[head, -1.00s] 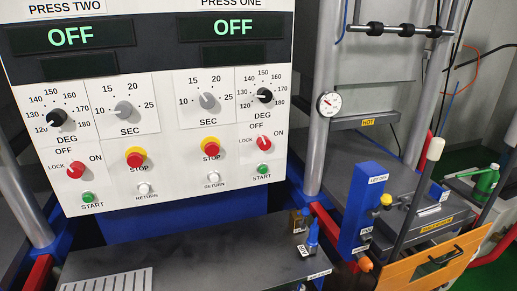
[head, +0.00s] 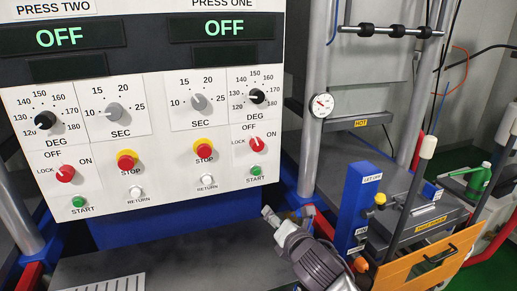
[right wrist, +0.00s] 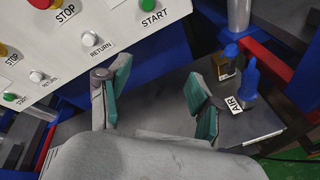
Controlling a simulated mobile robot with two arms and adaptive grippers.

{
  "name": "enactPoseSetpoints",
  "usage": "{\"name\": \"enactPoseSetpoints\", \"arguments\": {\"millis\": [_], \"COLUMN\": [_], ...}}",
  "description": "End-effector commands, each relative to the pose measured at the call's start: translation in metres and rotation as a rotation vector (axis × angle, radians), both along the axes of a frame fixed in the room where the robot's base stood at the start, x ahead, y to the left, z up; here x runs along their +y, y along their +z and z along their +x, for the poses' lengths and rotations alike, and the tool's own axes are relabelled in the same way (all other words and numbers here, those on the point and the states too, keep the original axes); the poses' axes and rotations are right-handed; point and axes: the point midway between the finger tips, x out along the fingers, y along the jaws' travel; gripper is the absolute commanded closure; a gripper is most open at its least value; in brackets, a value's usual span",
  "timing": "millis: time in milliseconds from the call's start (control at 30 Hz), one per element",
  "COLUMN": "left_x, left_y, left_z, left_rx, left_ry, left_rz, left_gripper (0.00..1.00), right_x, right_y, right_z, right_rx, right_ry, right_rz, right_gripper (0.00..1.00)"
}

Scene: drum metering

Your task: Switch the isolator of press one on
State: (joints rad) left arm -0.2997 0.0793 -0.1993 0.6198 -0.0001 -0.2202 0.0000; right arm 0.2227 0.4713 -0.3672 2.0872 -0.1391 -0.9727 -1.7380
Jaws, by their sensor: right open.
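The isolator of press one is a red knob (head: 257,144) at the lower right of the white panel, marked LOCK, OFF and ON. Which mark it points to is too small to tell surely. The PRESS ONE display (head: 224,28) reads OFF. My right gripper (head: 286,213) is below and right of the knob, in front of the press bed, apart from the panel. In the right wrist view my right gripper (right wrist: 160,90) is open and empty, with its green-padded fingers spread. The isolator knob is not in the right wrist view. My left gripper is not in view.
The green START button (head: 256,171) and yellow-ringed STOP button (head: 204,151) sit near the knob. A similar red knob (head: 65,174) belongs to press two. A blue post (head: 358,205) stands at right.

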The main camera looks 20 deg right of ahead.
Motion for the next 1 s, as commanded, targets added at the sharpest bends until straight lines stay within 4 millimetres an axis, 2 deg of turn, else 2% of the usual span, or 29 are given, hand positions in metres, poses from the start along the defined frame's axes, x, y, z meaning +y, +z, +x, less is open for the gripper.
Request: {"name": "enactPoseSetpoints", "arguments": {"millis": [33,100,200,300,467,567,1000], "left_x": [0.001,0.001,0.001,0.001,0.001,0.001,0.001], "left_y": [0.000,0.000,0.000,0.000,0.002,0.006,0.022], "left_z": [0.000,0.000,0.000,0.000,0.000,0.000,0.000], "left_rx": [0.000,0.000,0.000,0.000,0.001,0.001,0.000], "left_ry": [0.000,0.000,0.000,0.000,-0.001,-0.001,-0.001], "left_rz": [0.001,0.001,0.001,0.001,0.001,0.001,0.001], "left_gripper": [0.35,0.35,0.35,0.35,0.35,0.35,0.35], "right_x": [-0.004,-0.007,-0.010,-0.012,-0.013,-0.012,-0.009], "right_y": [0.027,0.055,0.086,0.102,0.108,0.109,0.109], "right_z": [0.018,0.035,0.051,0.059,0.069,0.084,0.168], "right_rx": [-0.071,-0.149,-0.227,-0.268,-0.281,-0.280,-0.278], "right_ry": [0.043,0.090,0.126,0.139,0.143,0.143,0.143], "right_rz": [-0.155,-0.358,-0.572,-0.695,-0.741,-0.737,-0.733], "right_gripper": [0.35,0.35,0.35,0.35,0.35,0.35,0.35]}}
